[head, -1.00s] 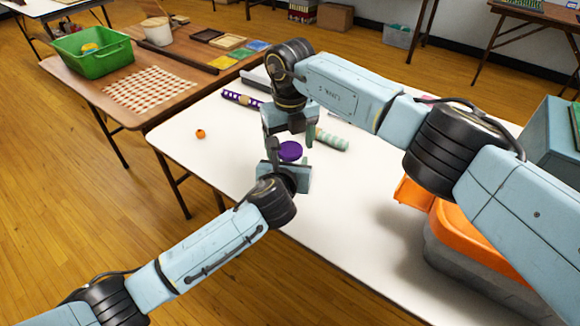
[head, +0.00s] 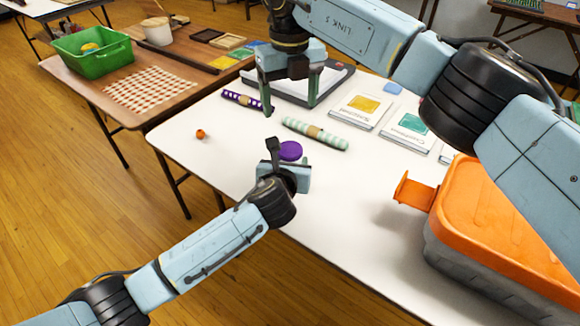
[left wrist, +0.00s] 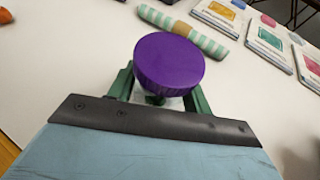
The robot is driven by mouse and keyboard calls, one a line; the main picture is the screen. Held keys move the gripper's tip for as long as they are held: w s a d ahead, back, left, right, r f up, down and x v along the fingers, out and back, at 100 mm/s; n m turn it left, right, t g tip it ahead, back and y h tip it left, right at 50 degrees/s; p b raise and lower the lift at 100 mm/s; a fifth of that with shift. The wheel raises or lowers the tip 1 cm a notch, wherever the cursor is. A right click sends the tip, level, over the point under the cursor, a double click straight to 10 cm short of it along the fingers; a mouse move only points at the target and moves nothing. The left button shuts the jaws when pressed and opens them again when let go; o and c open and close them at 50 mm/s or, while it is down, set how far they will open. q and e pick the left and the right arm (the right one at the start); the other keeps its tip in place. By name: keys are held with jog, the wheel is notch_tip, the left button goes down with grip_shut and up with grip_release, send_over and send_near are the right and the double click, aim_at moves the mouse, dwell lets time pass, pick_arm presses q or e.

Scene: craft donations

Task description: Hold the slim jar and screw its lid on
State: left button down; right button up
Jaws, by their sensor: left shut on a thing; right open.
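The slim jar's purple lid (head: 290,151) shows at my left gripper (head: 287,160). In the left wrist view the round purple lid (left wrist: 169,62) sits on top, between the two green fingers of my left gripper (left wrist: 158,95). The jar body is almost wholly hidden under the lid and behind the gripper; only a small pale and green bit shows below the lid. My left gripper is shut on the jar. Whether the lid is tight I cannot tell. My right gripper (head: 289,100) is open and empty, above the table and behind the lid, its fingers pointing down.
A purple patterned roll (head: 243,100) and a mint striped roll (head: 315,133) lie behind the jar. Booklets (head: 360,108) lie further back. An orange-lidded grey box (head: 485,215) stands at the right. A small orange ball (head: 200,134) lies at the left. White table is clear around the jar.

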dwell(0.3)
pick_arm(q)
jog(key=c, duration=0.6)
grip_release()
jog(key=shift+o, duration=0.2)
jog(key=p+v, duration=0.5)
jog(key=v, duration=0.8)
jog(key=shift+s, duration=0.15)
